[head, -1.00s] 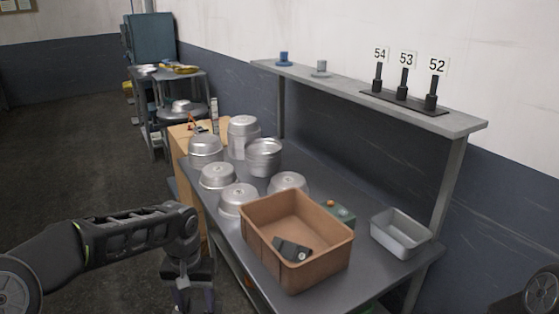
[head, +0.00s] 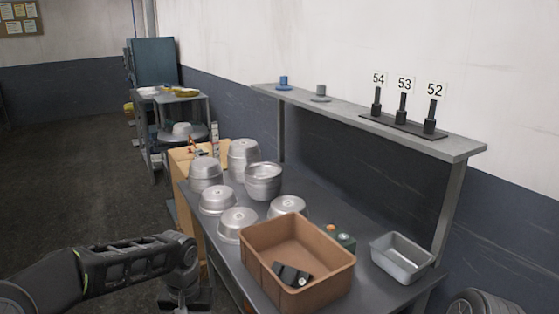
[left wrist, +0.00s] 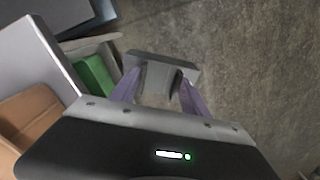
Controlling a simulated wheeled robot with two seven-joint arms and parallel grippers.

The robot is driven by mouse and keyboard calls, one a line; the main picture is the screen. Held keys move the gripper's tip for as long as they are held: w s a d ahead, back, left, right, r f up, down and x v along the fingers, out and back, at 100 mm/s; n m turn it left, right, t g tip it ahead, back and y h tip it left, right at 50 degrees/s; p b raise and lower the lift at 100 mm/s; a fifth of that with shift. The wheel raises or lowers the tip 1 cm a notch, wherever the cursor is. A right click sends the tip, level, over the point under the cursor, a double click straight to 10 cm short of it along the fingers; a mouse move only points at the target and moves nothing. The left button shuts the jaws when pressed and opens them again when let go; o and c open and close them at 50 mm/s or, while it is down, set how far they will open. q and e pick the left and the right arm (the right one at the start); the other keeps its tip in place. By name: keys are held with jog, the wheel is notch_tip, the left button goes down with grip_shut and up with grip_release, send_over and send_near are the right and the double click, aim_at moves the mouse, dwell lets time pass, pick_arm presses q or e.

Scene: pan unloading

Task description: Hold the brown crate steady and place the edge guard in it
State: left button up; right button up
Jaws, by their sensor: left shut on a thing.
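The brown crate (head: 325,283) stands open on the near end of the grey workbench in the head view. A dark piece with a small pale round spot (head: 292,274) lies inside it. My left gripper (left wrist: 160,84) is beside the bench, left of the crate and apart from it; its fingers are below the head view's edge. In the left wrist view its purple fingers are shut on a grey angular piece, seemingly the edge guard (left wrist: 150,60), above the floor. The crate's edge (left wrist: 35,110) shows at left there. My right gripper is out of view.
Several round metal pans (head: 217,200) stand behind the crate. A grey metal tin (head: 402,257) and a green box with an orange knob (head: 343,240) are to its right. A raised shelf (head: 340,115) with number signs runs along the wall. Open floor lies left.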

pick_arm(q)
jog(key=s+f, duration=0.4)
jog(key=f, duration=1)
jog(key=shift+w+a, duration=0.1)
